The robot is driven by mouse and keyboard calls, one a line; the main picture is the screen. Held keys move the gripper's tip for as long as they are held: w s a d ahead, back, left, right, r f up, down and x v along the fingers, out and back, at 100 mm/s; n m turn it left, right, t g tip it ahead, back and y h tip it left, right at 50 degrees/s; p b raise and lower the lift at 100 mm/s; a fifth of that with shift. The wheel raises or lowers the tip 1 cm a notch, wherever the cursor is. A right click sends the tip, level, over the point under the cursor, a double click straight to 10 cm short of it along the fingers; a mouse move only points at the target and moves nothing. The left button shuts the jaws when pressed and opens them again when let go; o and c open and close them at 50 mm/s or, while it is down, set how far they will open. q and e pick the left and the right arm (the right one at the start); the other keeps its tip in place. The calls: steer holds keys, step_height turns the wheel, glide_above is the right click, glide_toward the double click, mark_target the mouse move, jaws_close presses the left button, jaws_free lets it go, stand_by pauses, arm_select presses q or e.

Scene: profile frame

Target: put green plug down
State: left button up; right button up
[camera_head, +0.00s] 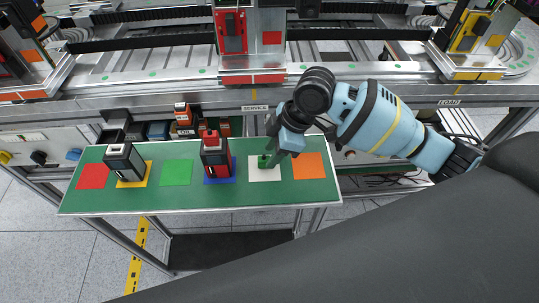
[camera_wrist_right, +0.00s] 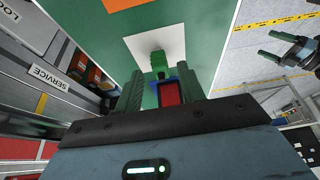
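The green plug (camera_head: 264,161) stands on the white square (camera_head: 270,175) of the green board; in the wrist view the plug (camera_wrist_right: 158,62) shows beyond my fingertips. My right gripper (camera_head: 277,150) points down right at the plug and partly covers it in the head view. In the wrist view my right gripper (camera_wrist_right: 160,88) has its two fingers apart, with a clear gap between them wider than the plug; neither finger visibly touches it. My left gripper (camera_wrist_right: 268,46) shows at the upper right of the wrist view, fingers apart and empty, away from the board.
The green board (camera_head: 130,200) also carries a red-and-black block (camera_head: 214,155) on a blue square and a black-and-white block (camera_head: 123,160) on a yellow square. The red, green (camera_head: 176,173) and orange (camera_head: 308,166) squares are bare. A conveyor (camera_head: 160,65) runs behind.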

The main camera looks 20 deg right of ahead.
arm_select(q)
steer(key=shift+w+r+p, duration=0.35)
steer(key=shift+r, duration=0.2)
arm_select(e)
steer(key=v, duration=0.9)
steer(key=shift+r, duration=0.2)
